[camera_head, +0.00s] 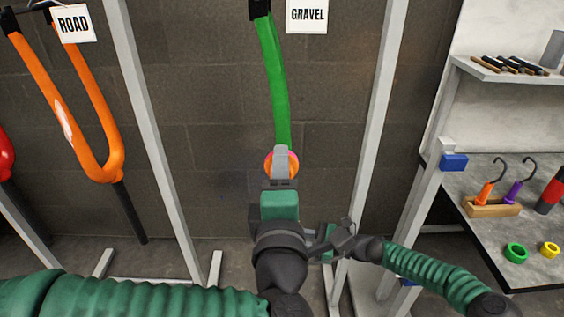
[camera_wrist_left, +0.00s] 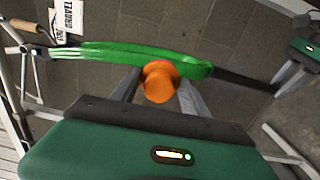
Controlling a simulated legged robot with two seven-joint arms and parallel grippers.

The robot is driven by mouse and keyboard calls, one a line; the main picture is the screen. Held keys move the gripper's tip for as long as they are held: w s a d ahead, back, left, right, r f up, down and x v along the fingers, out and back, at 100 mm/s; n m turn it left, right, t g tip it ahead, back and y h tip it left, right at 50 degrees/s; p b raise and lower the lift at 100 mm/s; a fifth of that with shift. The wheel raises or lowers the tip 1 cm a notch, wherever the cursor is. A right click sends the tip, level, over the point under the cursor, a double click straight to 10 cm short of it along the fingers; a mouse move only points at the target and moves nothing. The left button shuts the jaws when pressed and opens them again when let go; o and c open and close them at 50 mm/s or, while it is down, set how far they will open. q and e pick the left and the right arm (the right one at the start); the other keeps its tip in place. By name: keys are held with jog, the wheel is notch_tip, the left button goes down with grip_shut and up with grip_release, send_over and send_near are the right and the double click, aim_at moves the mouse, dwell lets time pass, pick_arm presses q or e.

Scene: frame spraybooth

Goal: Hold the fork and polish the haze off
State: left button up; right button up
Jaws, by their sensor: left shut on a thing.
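The green fork (camera_head: 275,80) hangs under the GRAVEL sign; its lower part is hidden behind my left arm in the head view. In the left wrist view the green fork (camera_wrist_left: 120,52) runs across, with a dark tube at its right end. My left gripper (camera_head: 281,160) is shut on a round orange pad (camera_wrist_left: 160,82), which overlaps the green fork; contact is unclear. My right gripper (camera_head: 325,240) is low, right of the left one. In the left wrist view the right gripper (camera_wrist_left: 284,80) is at the dark tube's end; its grip is unclear. I cannot make out haze on the green.
An orange fork (camera_head: 100,145) with a pale patch hangs under the ROAD sign (camera_head: 74,23). A red piece (camera_head: 5,150) is at the left edge. Grey rack posts (camera_head: 150,130) flank the green fork. A bench (camera_head: 515,230) at right holds hooks, rings and a shelf (camera_head: 500,75).

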pick_arm(q)
jog(key=shift+s, duration=0.3)
jog(key=s, duration=0.3)
dwell(0.5)
pick_arm(e)
jog(key=o, duration=1.1)
jog(key=shift+c, duration=0.2)
jog(key=v, duration=1.2)
